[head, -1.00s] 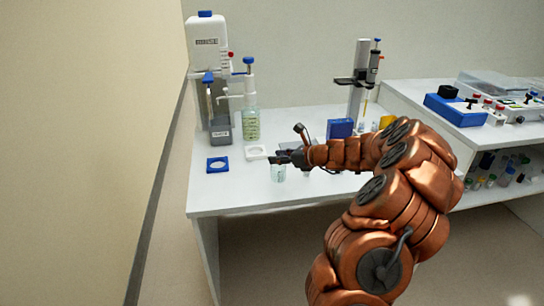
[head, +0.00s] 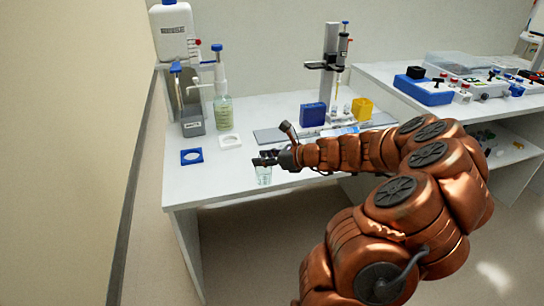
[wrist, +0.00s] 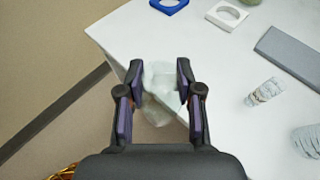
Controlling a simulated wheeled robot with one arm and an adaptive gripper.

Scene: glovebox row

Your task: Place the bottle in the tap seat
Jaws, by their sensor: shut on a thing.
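My gripper (head: 264,160) is shut on a clear bottle (head: 264,177), which hangs upright below the fingers near the table's front edge. In the wrist view the see-through bottle (wrist: 160,88) sits between the two finger pads, and its outline is faint. A blue square seat with a round hole (head: 191,156) lies on the table to the left of my gripper. A white square seat (head: 230,141) lies behind it to the right. Both seats look empty. The frames do not clearly show which one is the tap seat. The bottle is apart from both.
A white tank (head: 173,32) on a grey stand and a pump bottle (head: 223,112) stand behind the seats. A grey plate (wrist: 290,57) and clear ribbed pieces (wrist: 265,92) lie to the right. A blue box (head: 312,114) stands further back.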

